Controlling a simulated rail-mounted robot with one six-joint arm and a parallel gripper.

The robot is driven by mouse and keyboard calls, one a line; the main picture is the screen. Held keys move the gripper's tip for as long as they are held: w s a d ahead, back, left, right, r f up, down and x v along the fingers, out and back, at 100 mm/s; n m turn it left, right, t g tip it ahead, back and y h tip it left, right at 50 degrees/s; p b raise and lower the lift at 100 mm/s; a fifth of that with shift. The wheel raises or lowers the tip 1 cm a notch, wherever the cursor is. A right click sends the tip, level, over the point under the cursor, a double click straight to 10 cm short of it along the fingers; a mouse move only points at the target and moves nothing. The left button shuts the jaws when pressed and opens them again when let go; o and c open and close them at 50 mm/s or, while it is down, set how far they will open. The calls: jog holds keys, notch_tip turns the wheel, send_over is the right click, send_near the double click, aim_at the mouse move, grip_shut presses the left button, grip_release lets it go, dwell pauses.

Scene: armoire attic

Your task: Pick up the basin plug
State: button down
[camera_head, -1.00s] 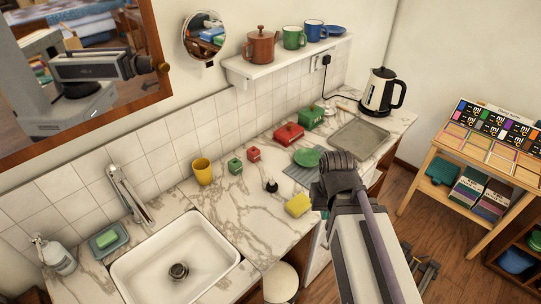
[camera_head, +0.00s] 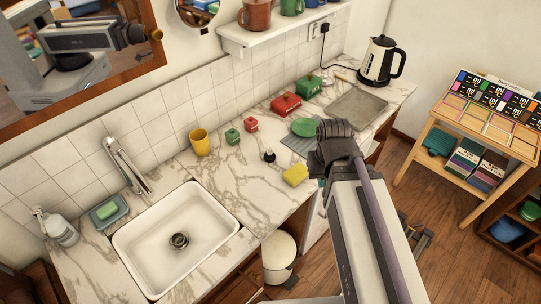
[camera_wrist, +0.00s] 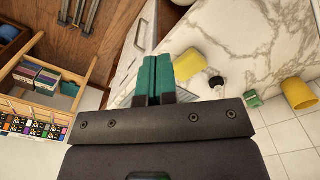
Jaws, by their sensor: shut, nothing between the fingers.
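The basin plug, a small black piece with a pale part (camera_head: 269,156), stands on the marble counter to the right of the sink. In the wrist view the plug (camera_wrist: 216,82) is to the right of my fingers, beside the yellow sponge (camera_wrist: 187,65). My gripper (camera_head: 335,135) is to the right of the plug in the head view, apart from it; its fingertips are hidden there. In the wrist view the teal fingers of my gripper (camera_wrist: 155,70) are together and empty.
A white sink (camera_head: 200,215) with a drain lies to the left. A yellow cup (camera_head: 200,142), small green and red boxes (camera_head: 250,124) and a sponge (camera_head: 295,174) stand around the plug. A white pedal bin (camera_head: 279,250) is below the counter edge.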

jog(key=c, duration=1.8)
grip_release()
jog(key=shift+c, duration=0.2)
jog(key=o, duration=1.4)
jog(key=shift+c, duration=0.2)
